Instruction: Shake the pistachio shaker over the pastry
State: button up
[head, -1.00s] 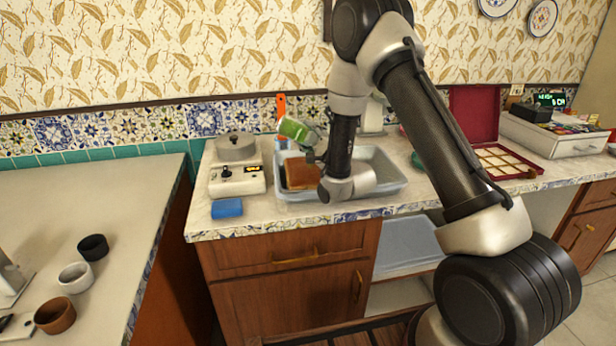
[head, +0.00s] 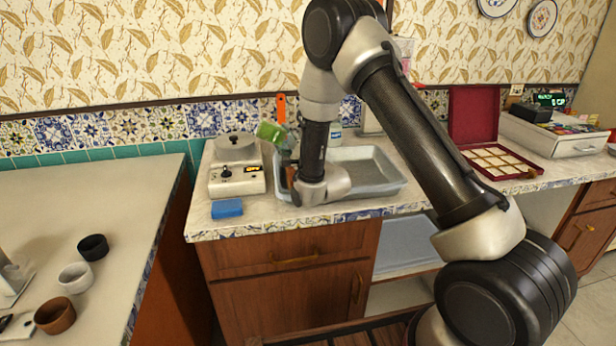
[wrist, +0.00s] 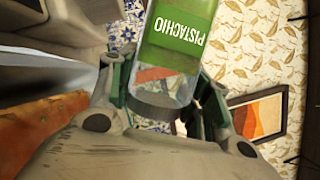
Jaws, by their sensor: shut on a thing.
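The pistachio shaker (head: 270,132) has a green label and a clear end. It is held tilted above the left end of a grey-blue tray, and its label reads PISTACHIO upside down in the wrist view (wrist: 178,38). My gripper (wrist: 165,95) is shut on the shaker near its clear end, with a finger on each side; in the head view it is largely hidden by my arm. An orange-brown block, apparently the pastry (wrist: 45,132), shows at the left of the wrist view. In the head view only a sliver of it shows beside my wrist.
The tray (head: 375,172) looks empty on its right side. Left of it are a white appliance (head: 237,182) and a blue sponge (head: 227,208). An orange-handled tool (head: 281,108) stands behind. An open red box (head: 474,115) lies right. Cups stand on the left counter.

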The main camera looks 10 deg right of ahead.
jog(key=shift+a+r, duration=0.1)
dwell(1.6)
notch_tip(320, 180, up, 2)
jog(key=shift+r, duration=0.2)
notch_tip(320, 180, down, 3)
jog(key=shift+r, duration=0.2)
jog(key=shift+w+d+r+v, duration=0.1)
jog(key=shift+d+r+v, duration=0.25)
jog(key=shift+v, duration=1.6)
jog(key=shift+w+d+r+v, duration=0.1)
jog(key=shift+d+r+v, duration=0.25)
jog(key=shift+v, duration=1.55)
jog(key=shift+d+r+v, duration=0.3)
jog(key=shift+d+v, duration=0.05)
jog(key=shift+v, duration=1.6)
